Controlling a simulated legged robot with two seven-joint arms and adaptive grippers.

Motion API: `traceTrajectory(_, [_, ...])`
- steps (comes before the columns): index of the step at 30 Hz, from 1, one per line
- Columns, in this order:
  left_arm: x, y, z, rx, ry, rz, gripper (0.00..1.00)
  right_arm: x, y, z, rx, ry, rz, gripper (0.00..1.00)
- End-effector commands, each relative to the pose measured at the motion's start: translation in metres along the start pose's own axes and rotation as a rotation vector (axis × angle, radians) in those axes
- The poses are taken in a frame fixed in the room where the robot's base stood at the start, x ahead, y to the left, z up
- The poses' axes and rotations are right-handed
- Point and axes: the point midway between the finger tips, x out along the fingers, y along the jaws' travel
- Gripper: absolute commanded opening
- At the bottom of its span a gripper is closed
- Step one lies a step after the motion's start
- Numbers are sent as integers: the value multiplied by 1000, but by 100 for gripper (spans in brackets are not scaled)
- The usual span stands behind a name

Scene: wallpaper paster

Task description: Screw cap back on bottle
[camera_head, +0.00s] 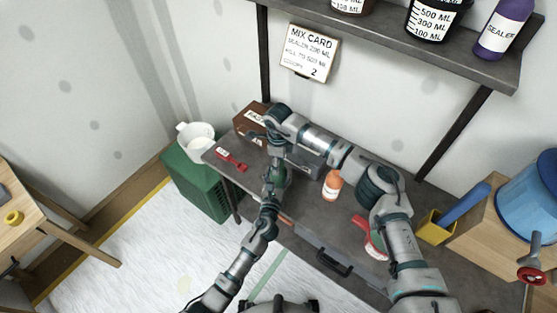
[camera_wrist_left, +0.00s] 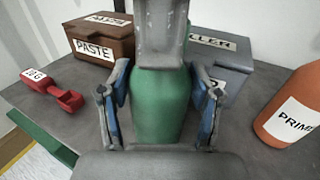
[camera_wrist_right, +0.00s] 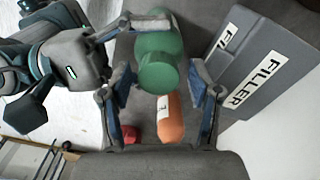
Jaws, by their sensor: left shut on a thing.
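The green bottle (camera_head: 278,174) stands on the grey workbench. In the left wrist view the green bottle (camera_wrist_left: 160,105) is between the fingers of my left gripper (camera_wrist_left: 160,92), which is shut on its body from the front. My right gripper (camera_head: 275,146) points down over the bottle. In the right wrist view a green cap-like top (camera_wrist_right: 157,74) lies between the fingers of my right gripper (camera_wrist_right: 160,82), with gaps on both sides. In the left wrist view, my right gripper hides the bottle's upper part. I cannot tell whether the cap is seated.
A brown PASTE box (camera_wrist_left: 100,42) and grey FILLER box (camera_wrist_right: 262,75) stand behind the bottle. An orange PRIMER bottle (camera_head: 332,186) is to its right, a red tagged tool (camera_head: 232,162) to its left. A red-handled brush (camera_head: 374,240) lies near my right arm. A shelf (camera_head: 480,68) overhangs.

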Motion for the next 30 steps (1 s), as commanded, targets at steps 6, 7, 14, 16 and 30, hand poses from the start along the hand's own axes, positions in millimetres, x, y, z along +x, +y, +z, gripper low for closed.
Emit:
traceTrajectory(6, [0, 0, 1, 0, -1, 0, 0, 0, 0, 0, 0, 0, -1, 8])
traceTrajectory(7, [0, 0, 1, 0, -1, 0, 0, 0, 0, 0, 0, 0, -1, 1])
traceTrajectory(14, [0, 0, 1, 0, -1, -1, 0, 0, -1, 0, 12, 0, -2, 0])
traceTrajectory(16, [0, -1, 1, 0, -1, -1, 0, 0, -1, 0, 12, 0, -2, 50])
traceTrajectory(30, [0, 0, 1, 0, -1, 0, 0, -5, 0, 0, 10, 0, -1, 72])
